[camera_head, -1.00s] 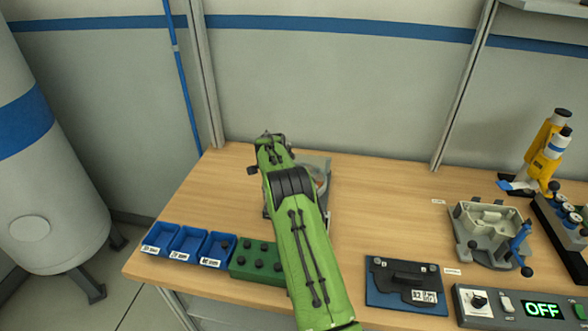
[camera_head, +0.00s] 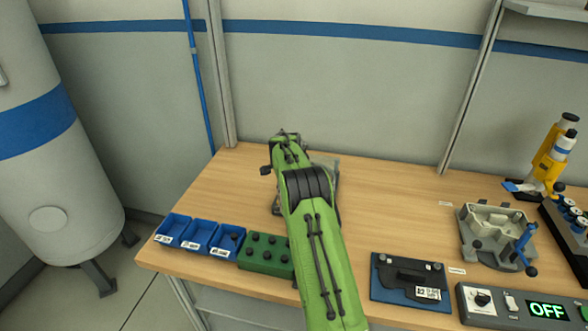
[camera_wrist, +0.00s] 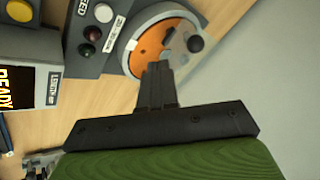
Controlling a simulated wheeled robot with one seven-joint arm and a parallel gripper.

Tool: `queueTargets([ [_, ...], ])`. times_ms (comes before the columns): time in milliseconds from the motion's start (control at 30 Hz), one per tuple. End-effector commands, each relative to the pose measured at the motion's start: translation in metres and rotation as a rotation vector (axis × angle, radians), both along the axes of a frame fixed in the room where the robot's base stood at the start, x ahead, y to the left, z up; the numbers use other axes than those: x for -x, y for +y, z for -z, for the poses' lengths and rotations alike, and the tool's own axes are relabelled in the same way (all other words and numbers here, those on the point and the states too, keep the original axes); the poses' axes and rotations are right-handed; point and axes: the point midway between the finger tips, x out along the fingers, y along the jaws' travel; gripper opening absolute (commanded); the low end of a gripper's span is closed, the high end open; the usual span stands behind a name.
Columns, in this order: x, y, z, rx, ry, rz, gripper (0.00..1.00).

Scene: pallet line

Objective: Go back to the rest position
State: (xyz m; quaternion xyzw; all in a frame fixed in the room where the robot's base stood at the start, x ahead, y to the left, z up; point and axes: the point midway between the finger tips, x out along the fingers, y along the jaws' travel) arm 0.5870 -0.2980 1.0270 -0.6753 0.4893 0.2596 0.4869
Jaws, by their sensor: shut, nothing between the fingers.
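My green arm reaches over the wooden table (camera_head: 385,197) in the head view and hides much of a grey device behind it. My gripper (camera_wrist: 158,70) shows in the wrist view with its dark fingers together and nothing between them. Past the fingertips is a round grey fixture with an orange disc (camera_wrist: 154,46) and a dark knob. I cannot tell whether the fingers touch it. In the head view the fingers are hidden by the arm.
Blue bins (camera_head: 198,237) and a green block with black knobs (camera_head: 266,254) stand at the front left. A blue plate with a black part (camera_head: 410,279), a grey fixture (camera_head: 492,237), an OFF display box (camera_head: 520,306) and a yellow tool (camera_head: 553,160) are at the right. The table's middle is clear.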

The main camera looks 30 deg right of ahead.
Motion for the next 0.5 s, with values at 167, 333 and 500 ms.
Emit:
queueTargets([
  [167,0.012,0.018,-0.033,0.002,-0.005,-0.004,0.00],
  [333,0.024,0.033,-0.061,0.002,-0.003,-0.002,0.00],
  [500,0.029,0.039,-0.073,0.001,-0.001,-0.002,0.00],
])
